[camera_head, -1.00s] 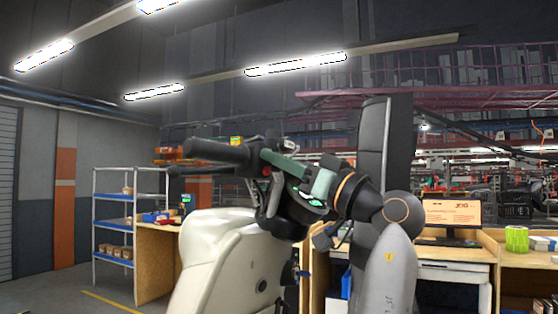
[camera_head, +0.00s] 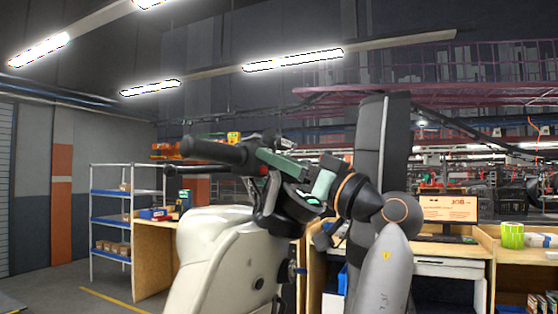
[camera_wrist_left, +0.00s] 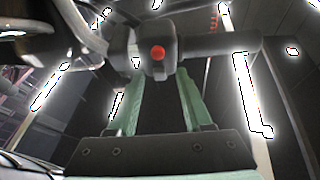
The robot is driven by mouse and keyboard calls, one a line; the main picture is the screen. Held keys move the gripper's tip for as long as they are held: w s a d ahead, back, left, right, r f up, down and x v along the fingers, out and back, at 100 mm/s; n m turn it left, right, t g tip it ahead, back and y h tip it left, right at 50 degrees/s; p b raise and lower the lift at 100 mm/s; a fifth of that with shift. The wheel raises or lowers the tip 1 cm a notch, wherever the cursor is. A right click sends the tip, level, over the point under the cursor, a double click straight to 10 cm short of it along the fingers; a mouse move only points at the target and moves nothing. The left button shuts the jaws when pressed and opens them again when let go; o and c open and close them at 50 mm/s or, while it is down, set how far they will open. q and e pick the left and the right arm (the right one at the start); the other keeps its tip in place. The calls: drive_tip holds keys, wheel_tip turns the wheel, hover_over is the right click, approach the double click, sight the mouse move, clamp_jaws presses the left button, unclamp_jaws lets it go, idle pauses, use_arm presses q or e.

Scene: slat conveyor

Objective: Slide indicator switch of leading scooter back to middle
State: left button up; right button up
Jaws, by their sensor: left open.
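The cream scooter (camera_head: 215,262) stands in the middle of the head view, its black handlebar grip (camera_head: 215,152) pointing left. The wrist view shows this grip (camera_wrist_left: 225,45) and the black switch housing (camera_wrist_left: 160,62) with a red button (camera_wrist_left: 157,52). I cannot make out the indicator switch or its position. My left gripper (camera_head: 270,164) has green fingers and is open at the handlebar. In the wrist view the fingers (camera_wrist_left: 157,76) reach up on either side of the housing, with nothing clearly held. Whether they touch it cannot be told. My right gripper is not in view.
A tall dark upright part (camera_head: 383,150) stands just behind my left wrist. A blue-and-white shelf rack (camera_head: 91,221) is at the left. Wooden workbenches (camera_head: 153,260) stand behind the scooter, one with a monitor (camera_head: 449,209). The floor at the lower left is open.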

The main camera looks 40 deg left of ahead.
use_arm(q)
drive_tip(key=b+v, duration=0.2)
drive_tip(key=v, duration=1)
drive_tip(key=shift+d, duration=0.2)
